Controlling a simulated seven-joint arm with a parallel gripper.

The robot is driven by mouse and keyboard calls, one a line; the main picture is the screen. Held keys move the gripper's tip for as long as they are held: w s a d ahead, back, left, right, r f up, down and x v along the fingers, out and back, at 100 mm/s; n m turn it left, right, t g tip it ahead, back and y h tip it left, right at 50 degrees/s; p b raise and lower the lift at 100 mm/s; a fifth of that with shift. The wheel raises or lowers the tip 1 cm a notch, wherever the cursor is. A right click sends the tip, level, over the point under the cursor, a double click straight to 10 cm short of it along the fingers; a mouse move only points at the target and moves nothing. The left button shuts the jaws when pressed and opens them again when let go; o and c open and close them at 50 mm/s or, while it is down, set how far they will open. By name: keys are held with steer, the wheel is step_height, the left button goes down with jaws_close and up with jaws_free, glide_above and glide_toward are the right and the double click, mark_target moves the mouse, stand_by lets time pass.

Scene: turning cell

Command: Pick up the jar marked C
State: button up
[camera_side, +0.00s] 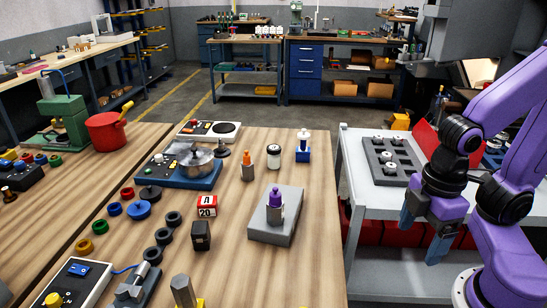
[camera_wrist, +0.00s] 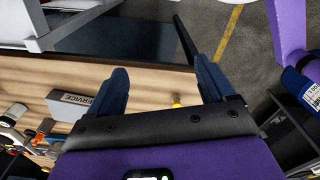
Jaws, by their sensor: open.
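No letter C is legible on anything in either view, so I cannot tell which thing is the jar marked C. A small white jar-like container with a dark top (camera_side: 273,157) stands upright on the wooden table, behind the grey block. Several small round white-and-dark pieces (camera_side: 388,167) sit in a dark tray (camera_side: 405,179) on the cart; their markings are too small to read. My gripper (camera_side: 424,228) is open and empty, pointing down by the cart's right side, well right of the table. Its two blue fingers are spread in the wrist view (camera_wrist: 163,82).
The grey cart (camera_side: 346,160) stands right of the wooden table (camera_side: 318,210). A grey block (camera_side: 260,232) holds a purple-topped piece, with a blue-and-white bottle (camera_side: 303,148) behind. The cart's front top is clear.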

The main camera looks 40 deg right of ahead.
steer(key=n+t+h, duration=1)
steer(key=n, duration=0.5)
glide_toward(274, 148)
steer(key=x, duration=0.7)
steer(key=shift+w+d+f, duration=0.15)
steer(key=shift+d, duration=0.2)
steer(key=shift+x, duration=2.55)
steer(key=shift+w+a+f, duration=0.1)
steer(key=shift+a+f, duration=0.05)
steer(key=shift+a, duration=0.05)
steer(key=c, duration=1.2)
